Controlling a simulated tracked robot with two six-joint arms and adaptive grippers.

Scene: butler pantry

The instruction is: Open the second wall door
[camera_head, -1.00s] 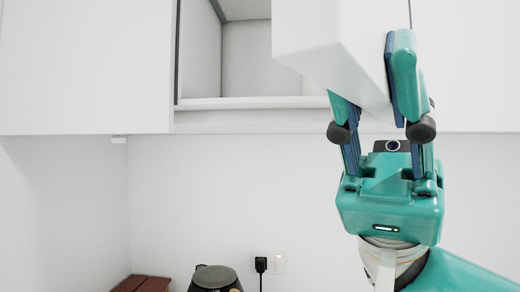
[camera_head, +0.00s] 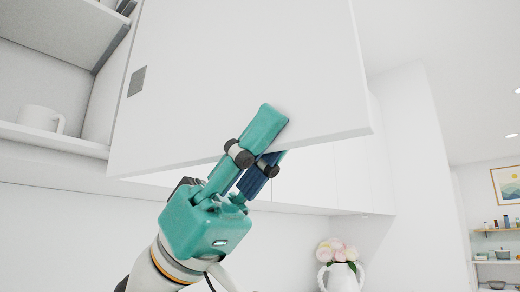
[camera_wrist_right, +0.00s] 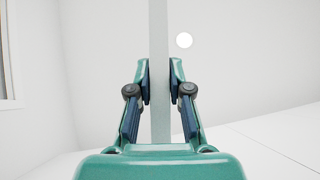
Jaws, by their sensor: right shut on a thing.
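A white wall cabinet door (camera_head: 250,75) stands swung open in the head view, its lower edge slanting across the middle. My right gripper (camera_head: 268,140) is shut on the door's lower part, one finger on the near face and the other partly hidden behind it. In the right wrist view the door shows as a thin upright panel (camera_wrist_right: 160,75) between the two fingers (camera_wrist_right: 160,85). The open cabinet (camera_head: 45,75) shows at the left, with shelves inside. My left gripper is not in view.
A white mug (camera_head: 40,118) stands on the cabinet's lower shelf. More white wall doors (camera_head: 320,175) run to the right, behind the open door. A white vase with pink flowers (camera_head: 341,270) stands below right. A far room with shelves (camera_head: 495,262) shows at the right.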

